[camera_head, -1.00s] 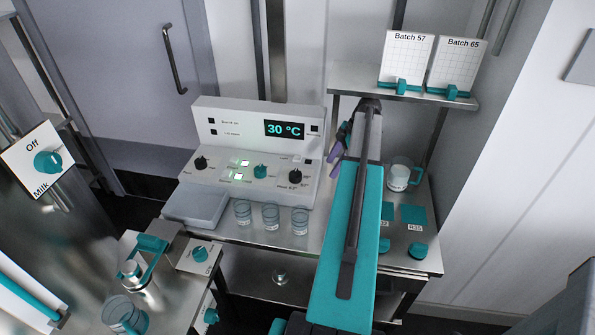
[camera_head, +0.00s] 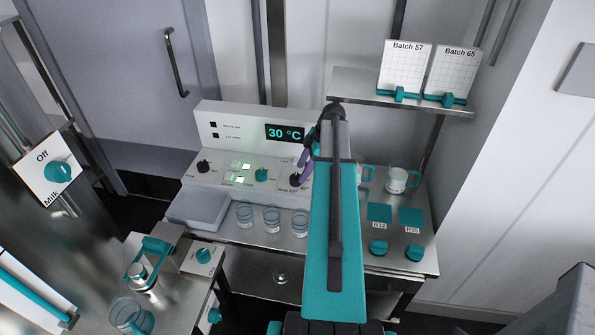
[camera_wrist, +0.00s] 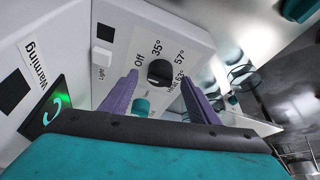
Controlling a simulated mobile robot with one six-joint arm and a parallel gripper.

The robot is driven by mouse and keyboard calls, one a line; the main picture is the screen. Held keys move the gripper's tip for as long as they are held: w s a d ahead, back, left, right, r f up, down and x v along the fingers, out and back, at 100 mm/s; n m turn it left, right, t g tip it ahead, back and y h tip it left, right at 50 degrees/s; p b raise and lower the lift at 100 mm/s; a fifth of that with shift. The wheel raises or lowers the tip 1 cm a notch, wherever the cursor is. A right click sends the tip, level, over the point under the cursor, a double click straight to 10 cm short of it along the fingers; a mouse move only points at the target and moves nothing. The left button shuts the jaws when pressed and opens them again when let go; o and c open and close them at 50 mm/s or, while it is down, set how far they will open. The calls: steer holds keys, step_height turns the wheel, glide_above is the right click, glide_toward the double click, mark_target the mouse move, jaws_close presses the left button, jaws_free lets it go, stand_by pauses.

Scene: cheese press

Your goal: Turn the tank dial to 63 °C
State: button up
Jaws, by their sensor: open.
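The tank dial, a black knob (camera_wrist: 160,73), sits on the white panel with Off, 35°, 57° and 63° printed around it. In the head view it (camera_head: 296,181) is at the panel's right end, partly hidden by my gripper. I cannot read its pointer clearly. The panel display (camera_head: 285,132) reads 30 °C. My gripper (camera_wrist: 159,80) is open and empty. Its two purple fingers appear on either side of the dial in the wrist view, apart from it. In the head view my gripper (camera_head: 306,155) is just above the dial.
A teal knob (camera_head: 261,175) and another black knob (camera_head: 204,166) are farther left on the panel. Several glass cups (camera_head: 271,219) stand in front. A mug (camera_head: 398,180) and teal pads (camera_head: 379,213) are to the right. A shelf (camera_head: 375,95) with batch cards is above.

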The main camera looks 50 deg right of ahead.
mark_target(297, 175)
steer(key=shift+w+a+r, duration=0.1)
steer(key=shift+w+a, duration=0.4)
steer(key=shift+a, duration=0.05)
steer(key=shift+p+x, duration=0.95)
steer(key=shift+x, duration=0.55)
steer(key=shift+s+d, duration=0.15)
steer(key=shift+d, duration=0.05)
steer(key=shift+c, duration=0.3)
steer(key=c, duration=1)
